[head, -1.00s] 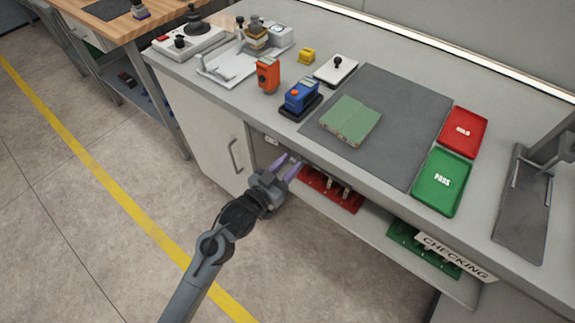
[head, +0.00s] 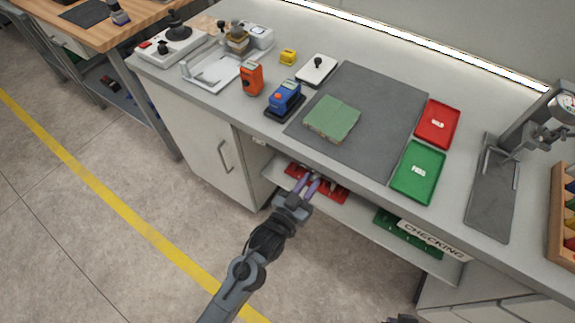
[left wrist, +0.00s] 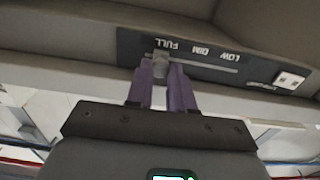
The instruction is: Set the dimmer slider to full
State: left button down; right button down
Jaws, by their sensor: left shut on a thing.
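The dimmer panel (left wrist: 265,73) shows in the left wrist view, upside down, with the marks FULL, DIM and LOW along a slot. Its slider knob (left wrist: 161,55) is at the slot's left end, beside FULL. My left gripper (left wrist: 161,68) has its purple fingers shut on the knob, one on each side. In the head view my left gripper (head: 311,178) is at the front edge of the bench, where the bench top hides the panel and knob.
The bench top (head: 228,105) overhangs a lower shelf with a red tray (head: 330,192) and a green tray (head: 405,236). A blue device (head: 286,94) and a green block (head: 333,118) stand above. Open floor lies in front.

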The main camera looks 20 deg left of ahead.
pick_arm(q)
jog(key=shift+s+d, duration=0.2)
jog(key=shift+d, duration=0.6)
jog(key=c, duration=1)
grip_release()
jog(key=shift+d, duration=0.15)
jog(key=p+v, duration=0.2)
jog(key=v, duration=0.8)
jog(key=shift+s+a, duration=0.2)
jog(key=shift+s, duration=0.15)
